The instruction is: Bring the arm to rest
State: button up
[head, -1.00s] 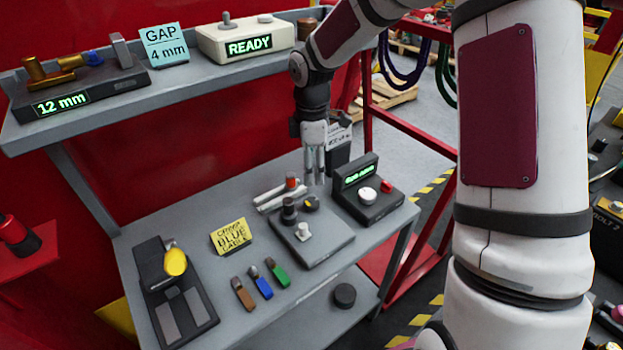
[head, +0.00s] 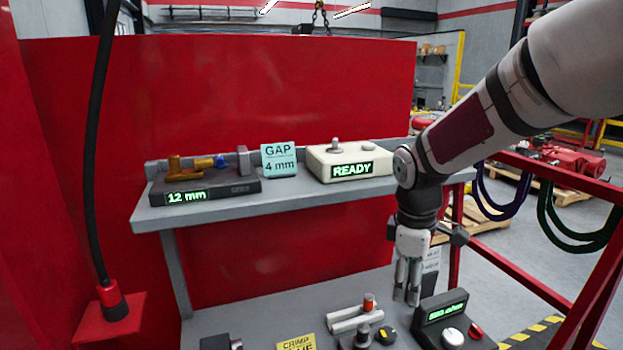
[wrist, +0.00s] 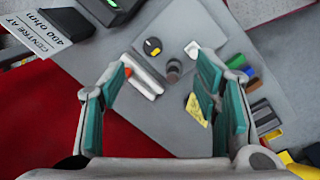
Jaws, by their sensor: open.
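My gripper (head: 407,283) points down above the back right of the lower bench (head: 255,312). Its fingers are apart with nothing between them. In the wrist view my gripper (wrist: 160,95) is open too, with teal pads, high over the bench with the grey plate and its knobs beyond the fingertips. My white and maroon arm reaches in from the upper right in the head view. The gripper appears clear of the things on the bench, though the exact gap cannot be told.
The upper shelf (head: 300,192) holds a 12 mm gauge (head: 205,190), a GAP 4 mm note (head: 279,158) and a READY box (head: 348,163). A display box (head: 447,318) and white bars (head: 355,318) are near my gripper. Red rails (head: 545,290) stand right; a hanging cable (head: 93,150) is left.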

jog(key=s+r+m+t, duration=0.1)
jog(key=s+r+m, duration=0.3)
jog(key=s, duration=0.3)
jog(key=s+r+m+t, duration=0.2)
jog(key=s+r+m, duration=0.1)
jog(key=s, duration=0.5)
jog(key=s+r+m+t+y, duration=0.1)
jog(key=s+r+m, duration=0.3)
jog(key=s, duration=0.3)
jog(key=shift+s+a+r+m, duration=0.3)
jog(key=shift+a+r+m, duration=0.05)
jog(key=shift+m, duration=0.35)
